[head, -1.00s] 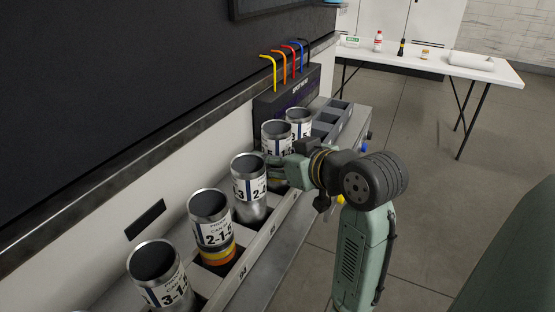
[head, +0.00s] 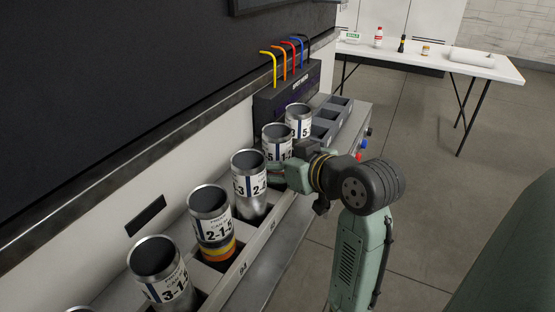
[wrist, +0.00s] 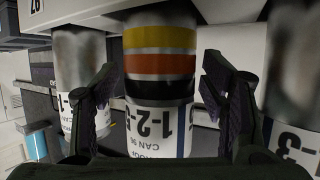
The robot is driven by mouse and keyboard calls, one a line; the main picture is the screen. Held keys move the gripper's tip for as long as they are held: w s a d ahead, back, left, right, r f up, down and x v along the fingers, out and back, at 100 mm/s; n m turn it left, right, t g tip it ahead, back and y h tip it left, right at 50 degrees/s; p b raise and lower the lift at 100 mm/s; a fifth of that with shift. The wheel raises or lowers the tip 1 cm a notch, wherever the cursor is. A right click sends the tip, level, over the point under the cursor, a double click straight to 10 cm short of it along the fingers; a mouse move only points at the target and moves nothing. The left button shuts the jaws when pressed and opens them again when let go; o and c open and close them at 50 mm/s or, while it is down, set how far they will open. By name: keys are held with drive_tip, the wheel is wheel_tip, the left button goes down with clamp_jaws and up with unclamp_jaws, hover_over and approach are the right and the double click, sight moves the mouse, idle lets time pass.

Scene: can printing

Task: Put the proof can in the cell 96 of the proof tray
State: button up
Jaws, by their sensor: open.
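The proof can, with yellow, orange and black bands and a label with "1-2-5" and "CAN 96", fills the middle of the wrist view (wrist: 160,62). In the head view it is the can at my gripper (head: 277,133), upright in the tray row, its lower part hidden by my gripper. My gripper (head: 285,166) is open, with one finger on either side of the can in the wrist view (wrist: 160,90) and gaps showing. The proof tray (head: 262,240) is a long grey rack with numbered cells. How deep the can sits is hidden.
Neighbouring cans stand close on both sides: one marked 2-4 or similar (head: 249,178) and one behind (head: 299,118). Another banded can (head: 211,215) and a 3-1 can (head: 158,270) are nearer. A dark box with coloured hooked tubes (head: 285,92) stands behind. A white table (head: 495,68) is far off.

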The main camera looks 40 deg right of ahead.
drive_tip(key=shift+r, duration=0.15)
drive_tip(key=shift+s+r, duration=0.1)
drive_tip(key=shift+s, duration=0.1)
drive_tip(key=b+v, duration=0.1)
drive_tip(key=v, duration=1)
drive_tip(key=shift+s, duration=0.3)
